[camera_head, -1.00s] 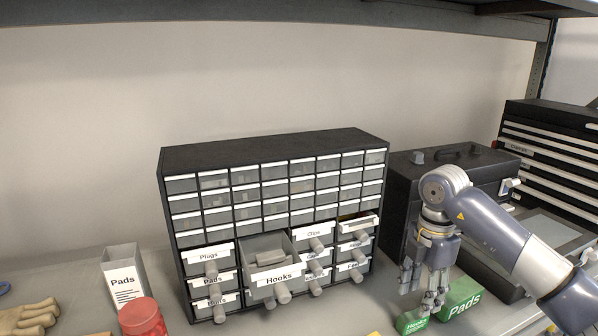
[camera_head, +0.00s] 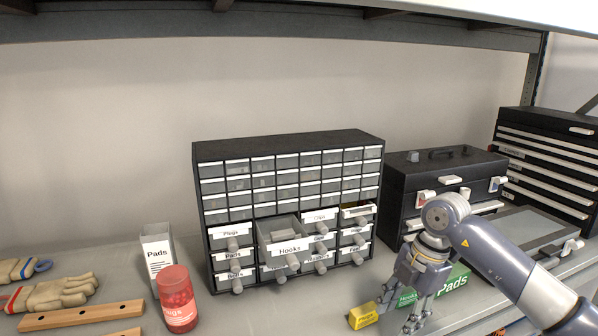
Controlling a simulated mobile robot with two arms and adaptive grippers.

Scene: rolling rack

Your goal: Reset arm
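My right gripper (camera_head: 402,309) comes in from the right and points down at the shelf. Its fingers look spread and nothing shows between them. It is in front of a green box labelled Hooks (camera_head: 406,298), which it partly hides, and beside a green Pads box (camera_head: 455,281). A yellow box (camera_head: 363,315) lies just left of the fingers. My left gripper is out of view. The black drawer cabinet (camera_head: 290,144) stands in the middle, with its Hooks drawer (camera_head: 288,250) pulled out.
At left are a white Pads container (camera_head: 157,258), a red Plugs jar (camera_head: 177,300), gloves (camera_head: 55,294) and a wooden bar (camera_head: 80,315). A black toolbox (camera_head: 440,172) and a drawer chest (camera_head: 550,160) stand at right. An upper shelf (camera_head: 270,25) spans the top.

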